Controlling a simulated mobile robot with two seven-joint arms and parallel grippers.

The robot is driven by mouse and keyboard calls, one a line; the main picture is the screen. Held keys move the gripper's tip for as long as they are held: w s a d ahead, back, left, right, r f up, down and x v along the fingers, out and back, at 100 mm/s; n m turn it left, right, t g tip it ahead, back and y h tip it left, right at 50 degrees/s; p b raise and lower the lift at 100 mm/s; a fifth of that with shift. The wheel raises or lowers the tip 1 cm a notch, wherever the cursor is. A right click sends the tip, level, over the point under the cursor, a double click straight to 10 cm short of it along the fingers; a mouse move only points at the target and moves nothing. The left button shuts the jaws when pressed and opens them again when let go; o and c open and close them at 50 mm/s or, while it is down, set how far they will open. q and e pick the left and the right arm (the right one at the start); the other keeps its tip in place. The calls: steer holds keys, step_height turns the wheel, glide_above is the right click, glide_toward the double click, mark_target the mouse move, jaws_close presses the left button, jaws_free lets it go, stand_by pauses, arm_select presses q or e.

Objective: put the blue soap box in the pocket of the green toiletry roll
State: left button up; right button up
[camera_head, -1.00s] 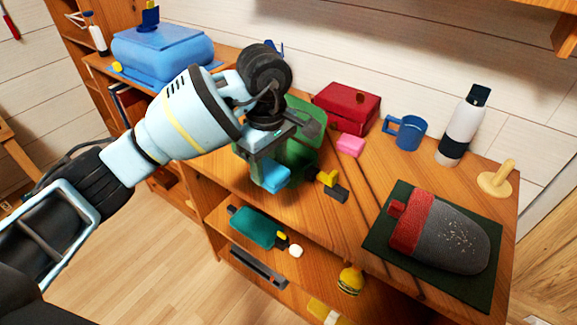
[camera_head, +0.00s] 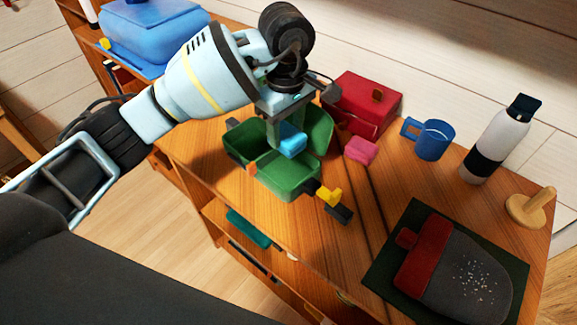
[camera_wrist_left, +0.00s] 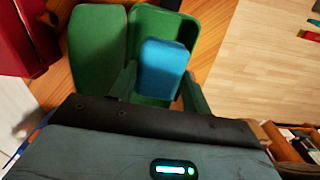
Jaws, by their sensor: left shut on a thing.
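The blue soap box (camera_head: 293,143) is held between the fingers of my left gripper (camera_head: 286,133), which is shut on it. The green toiletry roll (camera_head: 288,182) lies open on the wooden desk, with hollow pockets and a raised flap (camera_head: 319,128) behind. In the head view the soap box hangs over the roll's back part, near the flap. In the left wrist view the soap box (camera_wrist_left: 163,68) shows in front of a green pocket (camera_wrist_left: 148,22), with the flap (camera_wrist_left: 97,45) to its left. I cannot tell whether it is inside the pocket. My right gripper is not in view.
A red box (camera_head: 366,101) and a pink block (camera_head: 360,150) stand behind and right of the roll. A yellow and black piece (camera_head: 333,203) lies close to its right front. A blue mug (camera_head: 428,138), a bottle (camera_head: 497,140) and a dark mat (camera_head: 383,264) are farther right.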

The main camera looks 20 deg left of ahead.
arm_select(q)
steer(key=shift+f, duration=4.85)
steer(key=shift+f, duration=0.2)
steer(key=o, duration=1)
steer(key=shift+r, duration=0.15)
step_height(320, 180, up, 12)
steer(key=shift+r, duration=0.1)
